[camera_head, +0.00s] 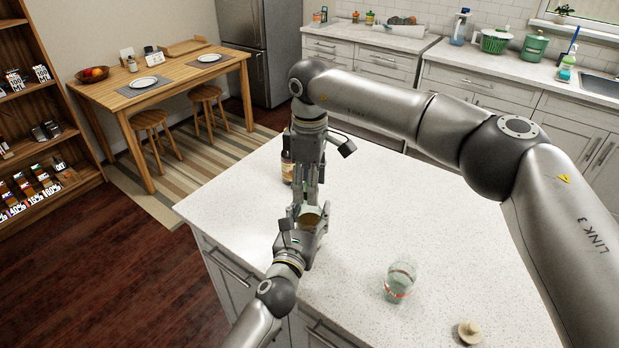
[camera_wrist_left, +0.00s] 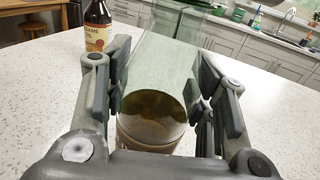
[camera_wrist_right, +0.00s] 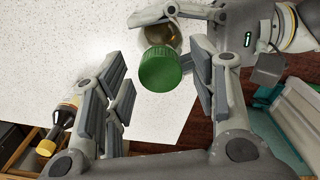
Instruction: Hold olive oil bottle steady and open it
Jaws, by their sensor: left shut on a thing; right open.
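The olive oil bottle is see-through green glass with dark oil low inside; it stands between my left fingers in the left wrist view (camera_wrist_left: 160,75). My left gripper (camera_head: 308,218) is shut on its lower body (camera_head: 311,214) over the island counter. The bottle looks upright. Its green cap (camera_wrist_right: 166,69) shows in the right wrist view. My right gripper (camera_head: 308,190) points down from above. In the head view the arms hide the cap and most of the bottle.
A dark sesame oil bottle (camera_head: 287,168) stands close behind the grippers, also in the left wrist view (camera_wrist_left: 97,30). A glass jar (camera_head: 400,279) and a round lid (camera_head: 470,331) are at the front right of the white counter (camera_head: 440,220). The counter's right side is otherwise clear.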

